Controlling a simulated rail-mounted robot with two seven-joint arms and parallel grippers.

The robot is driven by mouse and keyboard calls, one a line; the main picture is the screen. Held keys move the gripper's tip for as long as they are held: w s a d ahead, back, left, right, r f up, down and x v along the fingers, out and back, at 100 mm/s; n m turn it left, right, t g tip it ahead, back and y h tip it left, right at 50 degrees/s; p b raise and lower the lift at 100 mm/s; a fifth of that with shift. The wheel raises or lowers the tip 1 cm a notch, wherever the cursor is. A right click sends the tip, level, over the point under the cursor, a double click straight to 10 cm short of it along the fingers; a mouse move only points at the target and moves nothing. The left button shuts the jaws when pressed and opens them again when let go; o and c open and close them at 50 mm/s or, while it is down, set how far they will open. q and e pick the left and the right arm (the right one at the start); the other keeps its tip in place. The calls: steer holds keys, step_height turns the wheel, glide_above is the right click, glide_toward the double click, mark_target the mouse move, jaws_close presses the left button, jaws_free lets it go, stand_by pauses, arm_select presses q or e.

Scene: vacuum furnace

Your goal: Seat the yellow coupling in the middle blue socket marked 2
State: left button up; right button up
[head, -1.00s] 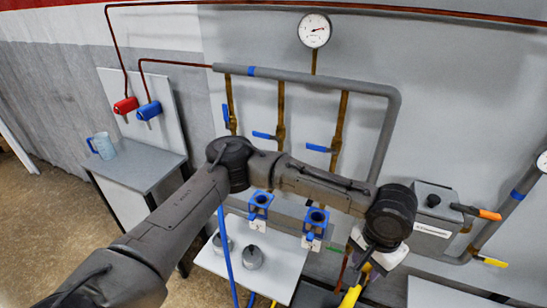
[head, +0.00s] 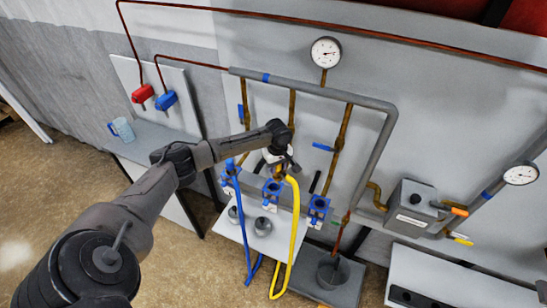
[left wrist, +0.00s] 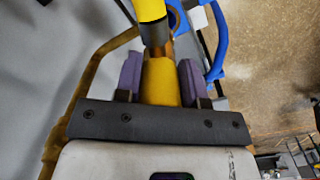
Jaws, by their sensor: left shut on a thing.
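My left gripper (head: 281,168) is shut on the yellow coupling, which sits between its purple fingers in the left wrist view (left wrist: 160,82). The yellow hose (head: 295,215) runs from the coupling, loops and hangs down to the right in the head view. The middle blue socket (head: 272,191) is just below the gripper in that view. I cannot tell how large the gap is between coupling and socket. The left blue socket (head: 229,178) has a blue hose (head: 240,215) at it. The right blue socket (head: 318,208) looks empty. My right gripper is out of view.
The sockets are at the back of a white table (head: 235,228) holding grey round pieces (head: 263,226). Pipes with blue-handled valves (head: 322,147) rise behind.

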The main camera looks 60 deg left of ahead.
arm_select(q)
steer(key=shift+s+a+f, duration=0.1)
steer(key=shift+s+a, duration=0.35)
steer(key=shift+a, duration=0.25)
steer(key=shift+f, duration=0.15)
steer(key=shift+f+b, duration=1.1)
steer(key=shift+b, duration=0.55)
steer(key=shift+f+b, duration=1.4)
steer(key=shift+b, duration=0.55)
steer(key=shift+f+b, duration=1.05)
steer(key=shift+b, duration=0.35)
steer(key=shift+d+f, duration=0.1)
steer(key=shift+f, duration=1.05)
